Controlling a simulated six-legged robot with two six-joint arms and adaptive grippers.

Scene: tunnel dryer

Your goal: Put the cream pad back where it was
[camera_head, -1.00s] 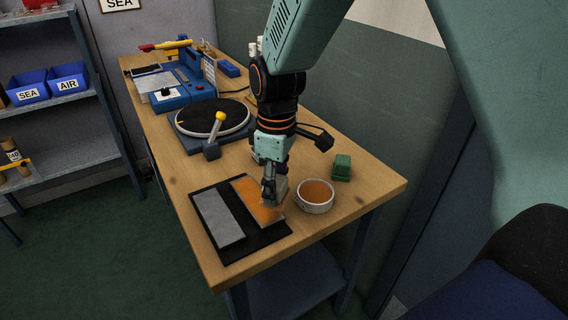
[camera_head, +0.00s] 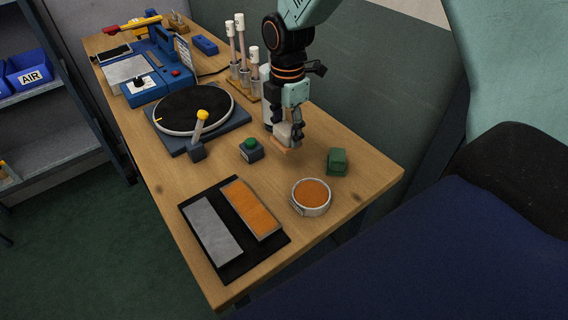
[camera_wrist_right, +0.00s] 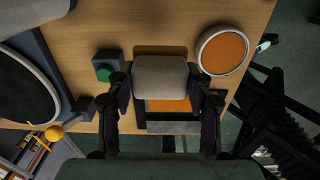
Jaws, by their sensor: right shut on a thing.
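My right gripper (camera_head: 287,140) is shut on the cream pad (camera_head: 284,133), low over the back right part of the bench. In the right wrist view the cream pad (camera_wrist_right: 160,77) sits between both fingers of my right gripper (camera_wrist_right: 162,95). A tan-orange patch shows directly under the pad. I cannot tell whether it is the pad's underside or a separate piece, or whether the pad touches the bench. My left gripper is not in view.
Near the pad are a green button box (camera_head: 251,150), a green block (camera_head: 337,161) and white-capped tubes (camera_head: 241,70). A round orange-filled dish (camera_head: 311,197) stands in front. A black mat (camera_head: 236,268) holds grey (camera_head: 213,230) and orange (camera_head: 251,208) slabs. A turntable (camera_head: 195,108) stands left.

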